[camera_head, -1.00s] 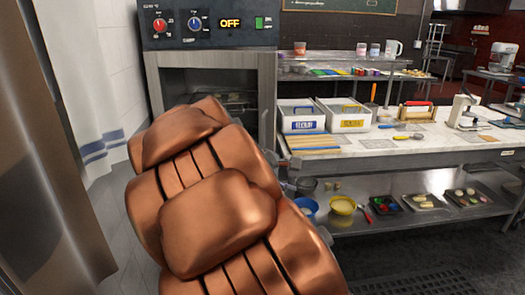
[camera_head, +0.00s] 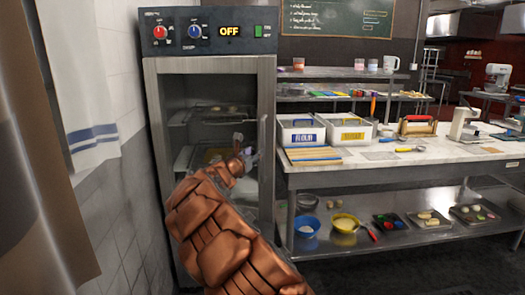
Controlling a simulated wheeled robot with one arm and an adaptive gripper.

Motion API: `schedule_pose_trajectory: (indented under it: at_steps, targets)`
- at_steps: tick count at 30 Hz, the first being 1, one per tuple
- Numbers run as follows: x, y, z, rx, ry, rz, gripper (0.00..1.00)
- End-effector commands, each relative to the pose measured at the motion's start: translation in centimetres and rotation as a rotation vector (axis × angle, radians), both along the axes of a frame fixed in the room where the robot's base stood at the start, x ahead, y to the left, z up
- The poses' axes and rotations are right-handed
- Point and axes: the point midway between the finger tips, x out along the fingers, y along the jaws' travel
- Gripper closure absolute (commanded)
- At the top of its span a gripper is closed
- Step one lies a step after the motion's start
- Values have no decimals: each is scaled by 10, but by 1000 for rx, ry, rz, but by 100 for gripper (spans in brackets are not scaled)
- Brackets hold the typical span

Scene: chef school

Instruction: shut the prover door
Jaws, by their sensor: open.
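The prover (camera_head: 208,33) is a tall steel cabinet at the left of centre, with a control panel reading OFF. Its front shows a steel-framed door (camera_head: 266,88) with a large pane, and shelves show inside. An upright handle (camera_head: 262,133) is on the right side of the frame. The door looks close to the cabinet front, but I cannot tell whether it is fully shut. My gripper (camera_head: 243,153) is open in front of the door, just left of the handle. My copper-coloured arm hides the lower part of the door, and contact cannot be told.
A steel worktable (camera_head: 420,153) stands to the right, with white bins (camera_head: 301,134) on top and bowls (camera_head: 345,223) and trays on its lower shelf. A tiled wall with a towel (camera_head: 85,90) is at the left. The floor in front of the table looks clear.

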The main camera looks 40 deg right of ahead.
Motion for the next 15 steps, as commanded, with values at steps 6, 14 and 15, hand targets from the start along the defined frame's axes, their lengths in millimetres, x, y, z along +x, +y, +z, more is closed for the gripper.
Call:
schedule_pose_trajectory:
  at_steps: [6,14,15]
  targets:
    - [7,-22,2,4,-5,-2,57]
    - [18,-49,2,4,-7,-1,57]
    - [19,-52,2,5,-7,-2,57]
